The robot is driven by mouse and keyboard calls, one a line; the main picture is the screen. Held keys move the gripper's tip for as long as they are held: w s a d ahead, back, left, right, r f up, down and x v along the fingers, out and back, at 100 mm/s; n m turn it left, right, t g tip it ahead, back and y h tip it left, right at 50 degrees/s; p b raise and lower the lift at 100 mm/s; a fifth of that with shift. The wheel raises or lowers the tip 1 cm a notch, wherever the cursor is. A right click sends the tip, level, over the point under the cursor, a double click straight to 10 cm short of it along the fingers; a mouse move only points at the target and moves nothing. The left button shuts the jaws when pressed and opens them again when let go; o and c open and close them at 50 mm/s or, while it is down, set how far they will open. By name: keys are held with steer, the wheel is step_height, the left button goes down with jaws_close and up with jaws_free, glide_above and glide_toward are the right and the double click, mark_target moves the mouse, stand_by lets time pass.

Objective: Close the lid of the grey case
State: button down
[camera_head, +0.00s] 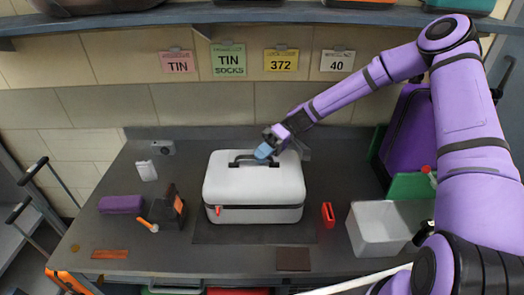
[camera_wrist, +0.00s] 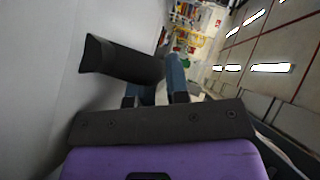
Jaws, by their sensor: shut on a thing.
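The light grey case (camera_head: 254,190) stands on a dark mat in the middle of the bench. Its lid (camera_head: 230,178) lies down over the body, with a thin dark seam along the front; I cannot tell whether a small gap is left. A red tag or latch (camera_head: 217,210) sits at the front left of the seam. A black handle (camera_head: 240,160) stands up from the top, and it also shows in the wrist view (camera_wrist: 115,60). My gripper (camera_head: 265,151), with blue fingers, is at the handle's right part and shut on it. The fingers (camera_wrist: 155,85) partly hide behind the handle.
A white open bin (camera_head: 362,248) stands to the right, and a red item (camera_head: 328,215) lies between it and the case. A purple box (camera_head: 121,204) and a dark device (camera_head: 171,210) are to the left. A shelf (camera_head: 260,14) runs above.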

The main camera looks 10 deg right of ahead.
steer(key=shift+s+f, duration=0.1)
steer(key=shift+s, duration=0.05)
steer(key=c, duration=1.1)
jaws_free()
steer(key=v, duration=1)
steer(key=shift+w+d, duration=0.25)
steer(key=shift+w, duration=0.05)
steer(key=shift+s, duration=0.1)
